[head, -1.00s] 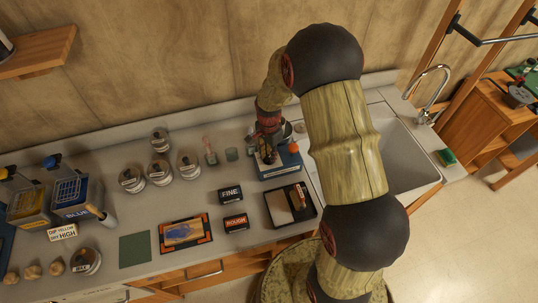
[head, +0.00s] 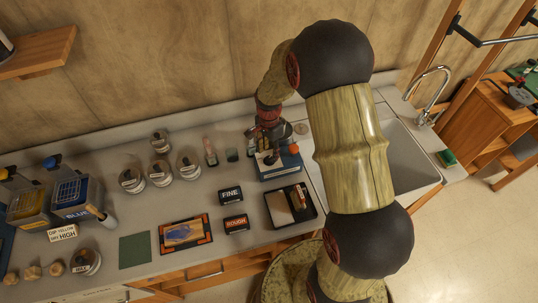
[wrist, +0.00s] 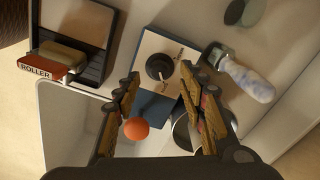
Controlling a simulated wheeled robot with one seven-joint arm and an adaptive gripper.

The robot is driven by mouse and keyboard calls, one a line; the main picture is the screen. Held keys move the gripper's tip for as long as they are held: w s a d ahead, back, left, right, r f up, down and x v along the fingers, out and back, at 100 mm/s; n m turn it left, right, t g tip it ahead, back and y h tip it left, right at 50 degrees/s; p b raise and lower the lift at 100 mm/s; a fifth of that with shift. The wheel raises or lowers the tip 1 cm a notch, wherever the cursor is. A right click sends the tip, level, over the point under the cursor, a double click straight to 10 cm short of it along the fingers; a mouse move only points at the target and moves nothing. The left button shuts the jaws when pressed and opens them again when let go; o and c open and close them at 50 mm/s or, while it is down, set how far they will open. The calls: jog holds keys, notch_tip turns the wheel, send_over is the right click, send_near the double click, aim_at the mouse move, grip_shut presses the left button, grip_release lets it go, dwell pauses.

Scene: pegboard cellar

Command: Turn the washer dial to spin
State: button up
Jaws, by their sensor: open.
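The washer dial is a round dark knob (wrist: 160,67) on the pale top plate of a small blue box (wrist: 152,104). Small lettering near the knob is too blurred to read. In the head view the box (head: 283,174) stands on the counter left of the sink, with my gripper above it hiding part of its top. My gripper (wrist: 160,78) is open and empty, its two fingers apart on either side below the knob in the wrist view. I see no finger touching the knob. The knob's setting cannot be told.
An orange ball (wrist: 136,129) and a dark round pan or bowl (wrist: 182,132) are close to the box. A marbled-handled tool (wrist: 248,82) lies beside it. A black tray (head: 306,216) holds a roller. FINE (head: 230,195) and ROUGH (head: 236,223) blocks stand left.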

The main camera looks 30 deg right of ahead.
aim_at(269, 158)
notch_tip(269, 158, up, 9)
dwell(0.3)
dwell(0.5)
jog(key=s+a+r+n+t+b, duration=0.2)
jog(key=s+a+r+n+b, duration=0.1)
jog(key=s+n, duration=0.2)
jog(key=s+a+r+n+t+b, duration=0.1)
jog(key=s+a+r+n+b, duration=0.2)
jog(key=s, duration=0.7)
jog(key=s+a+r+n+t+b, duration=0.2)
jog(key=s+a+r+n+b, duration=0.2)
jog(key=s+n, duration=0.3)
jog(key=shift+s+a+t+b, duration=0.15)
jog(key=shift+s+t+b, duration=0.2)
jog(key=shift+b, duration=0.4)
